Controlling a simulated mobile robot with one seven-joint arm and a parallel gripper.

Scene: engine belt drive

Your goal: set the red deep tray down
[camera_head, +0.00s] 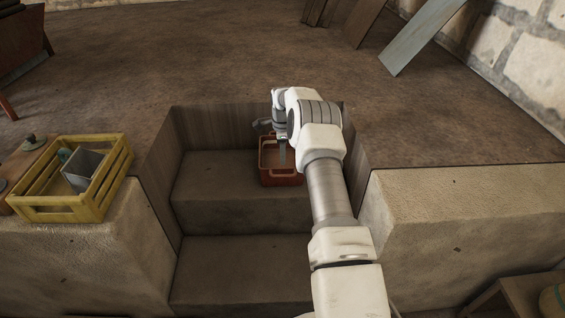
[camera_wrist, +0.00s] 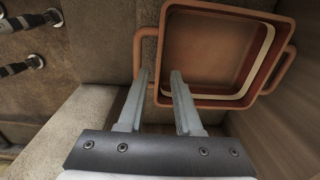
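The red deep tray (camera_head: 284,181) appears to stand upright on the upper step, at its back right corner. In the wrist view the tray (camera_wrist: 213,103) shows its open top, a pale inner band and a looped handle on each side. It looks empty. My gripper (camera_head: 282,160) points down at the tray in the head view. In the wrist view my gripper (camera_wrist: 159,75) has its two fingers apart, with the tray's left wall and part of that handle between them. Whether either finger touches the tray cannot be told.
The upper step (camera_head: 225,208) is bare left of the tray, as is the lower step (camera_head: 245,270). Wooden side walls (camera_head: 160,180) enclose the recess. A yellow crate (camera_head: 68,212) holding a grey container (camera_head: 82,172) stands on the left ledge. Planks (camera_head: 420,40) lean at the back right.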

